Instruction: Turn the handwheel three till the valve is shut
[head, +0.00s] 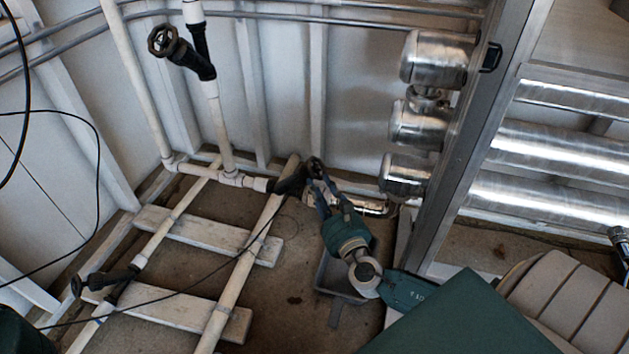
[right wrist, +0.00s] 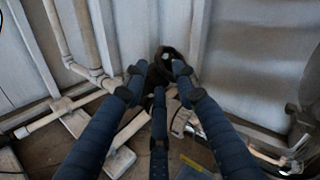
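Three dark valves with handwheels show in the head view, and I see no numbers on them. One handwheel (head: 315,167) is at the low pipe in the middle, near the wall; it also shows as a dark wheel in the right wrist view (right wrist: 167,66). My right gripper (head: 318,183) reaches it from below right. Its three blue-black fingers (right wrist: 157,76) are spread, with tips around the wheel's near side. I cannot tell whether they touch it. The wheel is partly hidden by the fingers. My left gripper is not in view.
Another handwheel (head: 163,40) is high on an upright pipe, and one (head: 77,287) is low at left. A grey tray (head: 335,275) lies under my right arm. Steel canisters (head: 437,60) and a metal post (head: 480,130) stand at right. Black cables hang at left.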

